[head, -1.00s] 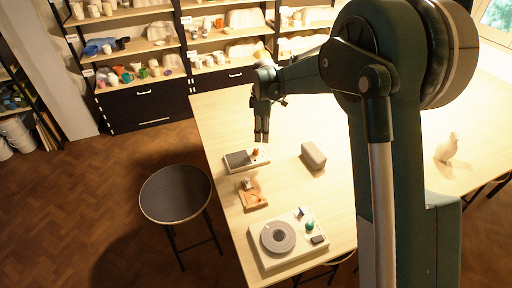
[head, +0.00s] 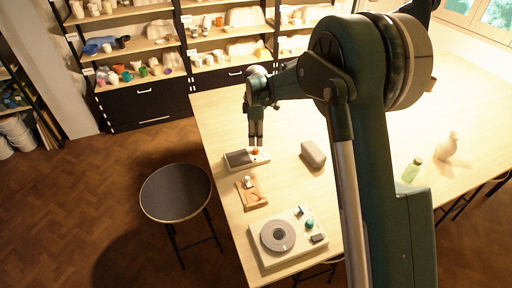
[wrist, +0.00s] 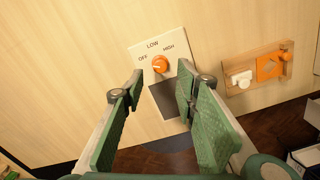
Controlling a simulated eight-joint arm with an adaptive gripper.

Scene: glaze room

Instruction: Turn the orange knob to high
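The orange knob (wrist: 160,64) sits on a pale panel (wrist: 141,51) marked OFF, LOW and HIGH, with a dark plate below it. A small pale mark on the knob seems to face the OFF side, but it is too small to be sure. In the head view the knob (head: 255,150) is at the panel's right end on the table. My gripper (wrist: 161,82) is open and empty. Its two green-padded fingers straddle the view of the knob without visibly touching it. In the head view my gripper (head: 256,144) points down just above the knob.
A wooden block with an orange piece and white knob (wrist: 258,70) lies beside the panel. On the table (head: 220,115) are a grey rounded box (head: 313,155), a white unit with a round dial (head: 278,236), a green bottle (head: 412,170) and a pale vase (head: 446,147). A stool (head: 176,192) stands left.

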